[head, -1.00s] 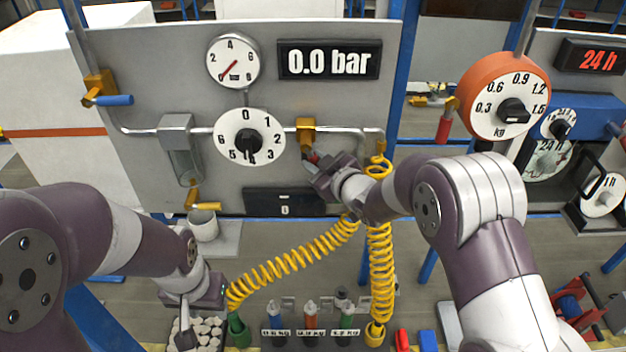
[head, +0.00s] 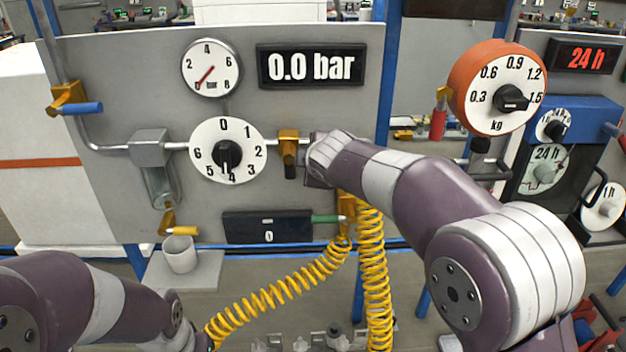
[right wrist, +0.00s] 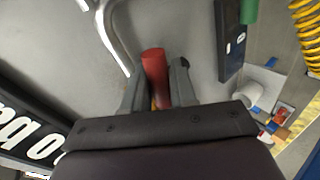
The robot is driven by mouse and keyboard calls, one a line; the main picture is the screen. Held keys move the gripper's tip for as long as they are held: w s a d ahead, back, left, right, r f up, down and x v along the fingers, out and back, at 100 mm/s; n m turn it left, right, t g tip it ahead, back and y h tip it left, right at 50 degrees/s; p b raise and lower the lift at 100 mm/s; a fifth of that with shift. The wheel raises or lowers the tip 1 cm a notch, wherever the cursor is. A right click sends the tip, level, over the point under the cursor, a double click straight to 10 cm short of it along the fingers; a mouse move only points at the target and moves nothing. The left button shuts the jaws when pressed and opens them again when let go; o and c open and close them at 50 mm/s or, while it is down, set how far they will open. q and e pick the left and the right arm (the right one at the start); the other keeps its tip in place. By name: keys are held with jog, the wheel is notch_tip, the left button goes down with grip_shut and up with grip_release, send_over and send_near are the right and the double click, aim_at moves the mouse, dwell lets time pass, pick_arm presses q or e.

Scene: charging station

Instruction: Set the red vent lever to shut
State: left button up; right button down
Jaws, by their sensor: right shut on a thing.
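The red lever (right wrist: 154,64) stands between the two fingers of my right gripper (right wrist: 158,88) in the right wrist view. The gripper is shut on it. In the head view my right wrist covers the red lever, beside the brass valve (head: 288,138) on the grey panel's pipe. The lever's angle cannot be told there. My left arm enters at the bottom left of the head view, with its gripper out of the picture.
The panel has a blue-handled valve (head: 80,106), a yellow-handled valve (head: 182,231), a green handle (head: 325,218), a numbered dial (head: 228,125) and a display (head: 311,66) reading 0.0 bar. Yellow coiled hoses (head: 373,260) hang below my right arm. Another red handle (head: 438,122) is at right.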

jog(key=shift+r+n+h+b, duration=0.5)
jog(key=shift+n+h+b, duration=0.1)
jog(key=shift+h, duration=0.1)
jog(key=c, duration=1)
grip_release()
jog(key=shift+c, duration=0.2)
jog(key=shift+s+r, duration=0.2)
jog(key=shift+s, duration=0.1)
jog(key=b+v, duration=0.2)
jog(key=v, duration=1)
jog(key=shift+b, duration=0.3)
